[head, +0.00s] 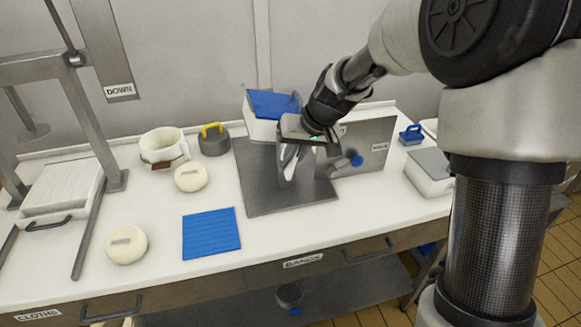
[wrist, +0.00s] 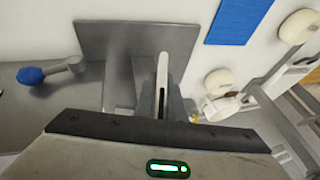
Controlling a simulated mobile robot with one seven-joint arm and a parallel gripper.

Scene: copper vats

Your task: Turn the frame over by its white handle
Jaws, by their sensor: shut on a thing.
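My gripper (head: 288,168) hangs over a dark grey flat plate (head: 265,195) on the white counter. In the wrist view my gripper (wrist: 161,95) is shut around a slim white bar (wrist: 163,68), which appears to be the white handle. A grey upright panel (head: 375,138) with a small label stands just right of the gripper. A grey crank-like piece with a blue knob (head: 357,161) sits in front of it; the knob also shows in the wrist view (wrist: 30,76). My gripper hides much of the handle's attachment, and I cannot tell which plate is the frame.
A blue ribbed mat (head: 211,233) and two cream rounds (head: 127,244) lie left of the plate. A white pot (head: 164,147), a grey weight with yellow handle (head: 213,139) and a blue-topped box (head: 267,112) stand behind. A grey-lidded box (head: 430,171) is at right.

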